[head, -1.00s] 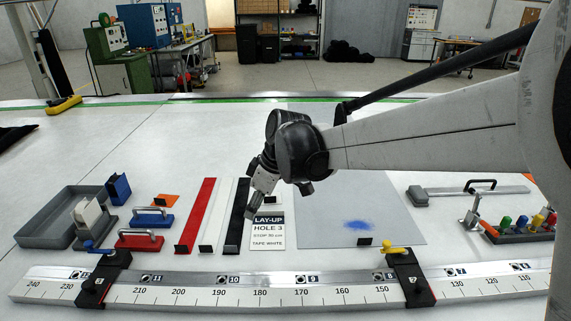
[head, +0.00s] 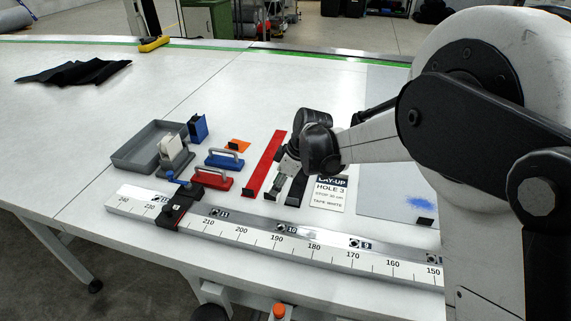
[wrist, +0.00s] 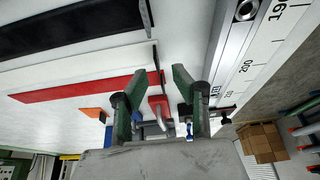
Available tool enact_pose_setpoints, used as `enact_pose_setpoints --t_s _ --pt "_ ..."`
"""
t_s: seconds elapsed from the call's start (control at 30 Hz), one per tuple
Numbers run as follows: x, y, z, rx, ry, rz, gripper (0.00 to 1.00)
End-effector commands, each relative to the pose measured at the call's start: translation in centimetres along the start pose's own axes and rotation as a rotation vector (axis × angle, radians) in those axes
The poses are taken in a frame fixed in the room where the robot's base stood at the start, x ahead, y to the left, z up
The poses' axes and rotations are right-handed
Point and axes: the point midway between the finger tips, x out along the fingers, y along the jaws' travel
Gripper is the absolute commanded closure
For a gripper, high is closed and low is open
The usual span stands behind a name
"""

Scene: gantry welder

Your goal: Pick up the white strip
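The white strip (wrist: 82,70) lies flat on the table between the red strip (wrist: 85,87) and the black strip (wrist: 70,32) in the wrist view. A small dark tab stands at its near end. In the head view my gripper (head: 278,188) is low over the strip's near part and, with my wrist, hides most of it.
The metal ruler rail (head: 270,233) runs along the table's front edge, with a dark clamp (head: 178,207) on it. Red (head: 211,179) and blue (head: 225,160) handled blocks and a grey tray (head: 132,155) stand left of the strips. A lay-up card (head: 329,193) lies to the right.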

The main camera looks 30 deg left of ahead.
Motion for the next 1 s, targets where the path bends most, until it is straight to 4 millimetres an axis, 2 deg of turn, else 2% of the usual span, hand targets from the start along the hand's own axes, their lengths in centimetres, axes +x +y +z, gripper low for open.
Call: enact_pose_setpoints --t_s 0.17,0.53,0.87,1.0 --pt "0.8 0.1 -0.1 0.0 0.0 0.0 0.74" --pt "4.9 0.6 -0.1 0.0 0.0 0.0 0.74" --pt "5.6 0.5 -0.1 0.001 0.0 0.0 0.74" --pt "5.6 0.6 -0.1 0.001 0.0 0.0 0.9"
